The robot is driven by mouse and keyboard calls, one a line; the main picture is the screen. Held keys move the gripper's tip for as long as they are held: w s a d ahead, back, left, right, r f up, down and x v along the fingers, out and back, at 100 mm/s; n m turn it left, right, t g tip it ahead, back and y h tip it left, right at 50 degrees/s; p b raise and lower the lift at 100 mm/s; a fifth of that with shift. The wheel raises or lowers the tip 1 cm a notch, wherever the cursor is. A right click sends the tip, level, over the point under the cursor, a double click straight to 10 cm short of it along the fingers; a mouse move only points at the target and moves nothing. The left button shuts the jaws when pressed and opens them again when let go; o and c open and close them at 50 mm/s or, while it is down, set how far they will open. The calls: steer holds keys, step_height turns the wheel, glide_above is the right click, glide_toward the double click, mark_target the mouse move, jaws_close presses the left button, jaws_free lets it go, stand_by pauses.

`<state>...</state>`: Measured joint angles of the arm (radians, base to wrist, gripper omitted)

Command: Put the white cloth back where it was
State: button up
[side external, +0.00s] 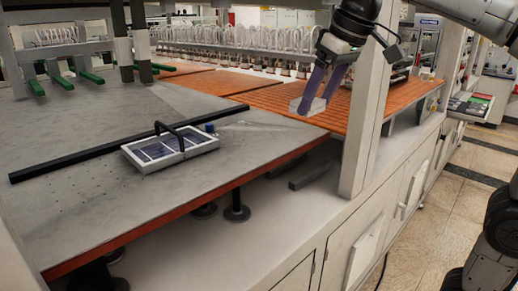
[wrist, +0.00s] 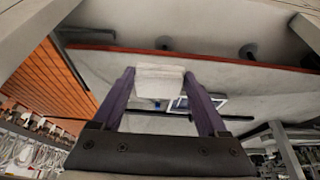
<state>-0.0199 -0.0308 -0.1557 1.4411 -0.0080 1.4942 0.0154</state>
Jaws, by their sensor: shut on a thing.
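The white cloth (side external: 308,107) is a small folded pad held between the fingertips of my gripper (side external: 318,88). It hangs above the surface near the seam between the grey table (side external: 235,155) and the orange slatted surface (side external: 350,100). In the wrist view the white cloth (wrist: 159,79) sits between the two purple fingers of my gripper (wrist: 160,88), which are shut on it. A small framed solar panel (side external: 170,149) with a black handle lies on the grey table, left of and nearer than the cloth. The panel (wrist: 200,104) shows partly behind the fingers.
A long black bar (side external: 75,163) lies across the grey table beside the panel. A small blue object (side external: 209,128) is by the panel's right end. A pale upright post (side external: 368,115) stands close right of my gripper. The grey table's front right is clear.

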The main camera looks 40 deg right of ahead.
steer(key=shift+w+d+f, duration=0.1)
steer(key=shift+w+d, duration=0.1)
steer(key=shift+w, duration=0.1)
glide_toward(260, 151)
steer(key=shift+w+d+f, duration=0.1)
steer(key=shift+w+f, duration=0.7)
steer(key=shift+f, duration=0.05)
steer(key=shift+s+x, duration=0.2)
steer(key=shift+x, duration=0.75)
steer(key=shift+s+x, duration=0.15)
steer(key=shift+x, duration=0.85)
steer(key=shift+f, duration=0.3)
steer(key=o, duration=1.2)
steer(key=shift+r, duration=0.1)
